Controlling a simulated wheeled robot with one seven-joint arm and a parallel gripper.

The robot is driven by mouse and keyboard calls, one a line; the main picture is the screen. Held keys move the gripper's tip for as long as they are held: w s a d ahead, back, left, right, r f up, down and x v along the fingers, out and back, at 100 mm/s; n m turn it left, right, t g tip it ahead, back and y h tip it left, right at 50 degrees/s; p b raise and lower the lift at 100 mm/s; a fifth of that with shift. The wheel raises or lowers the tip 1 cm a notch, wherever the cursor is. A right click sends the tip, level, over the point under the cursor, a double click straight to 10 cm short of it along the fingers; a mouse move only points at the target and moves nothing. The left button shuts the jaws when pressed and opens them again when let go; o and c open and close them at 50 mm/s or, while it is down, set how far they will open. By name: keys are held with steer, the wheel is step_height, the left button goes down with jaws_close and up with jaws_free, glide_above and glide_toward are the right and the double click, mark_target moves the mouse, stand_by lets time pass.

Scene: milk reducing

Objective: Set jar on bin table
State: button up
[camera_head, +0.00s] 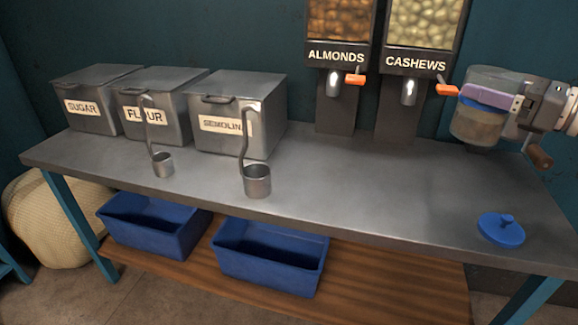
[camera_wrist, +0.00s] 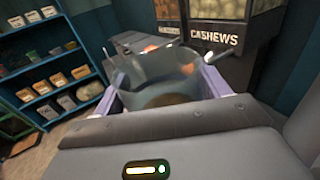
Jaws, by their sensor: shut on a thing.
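The jar (camera_head: 477,123) is clear, with a brownish content low inside and an open top. My gripper (camera_head: 487,97) is shut around it near the right end of the metal bin table (camera_head: 340,190). In the wrist view the jar (camera_wrist: 160,85) sits between the two purple fingers of my gripper (camera_wrist: 162,92). The jar's base is near the tabletop's back right part; I cannot tell whether it touches. A blue lid (camera_head: 501,229) with a knob lies on the table's front right.
Almond (camera_head: 336,57) and cashew (camera_head: 415,65) dispensers stand at the back, left of the jar. Sugar (camera_head: 90,108), flour (camera_head: 150,120) and semolina bins (camera_head: 215,135) stand at left, with two metal scoops (camera_head: 257,182) before them. The table's middle is clear. Blue crates (camera_head: 268,265) sit below.

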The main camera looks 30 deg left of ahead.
steer(key=shift+w+r, duration=0.1)
steer(key=shift+w, duration=0.05)
step_height(320, 180, down, 20)
steer(key=shift+f+b, duration=0.1)
steer(key=shift+b, duration=0.7)
steer(key=o, duration=1.2)
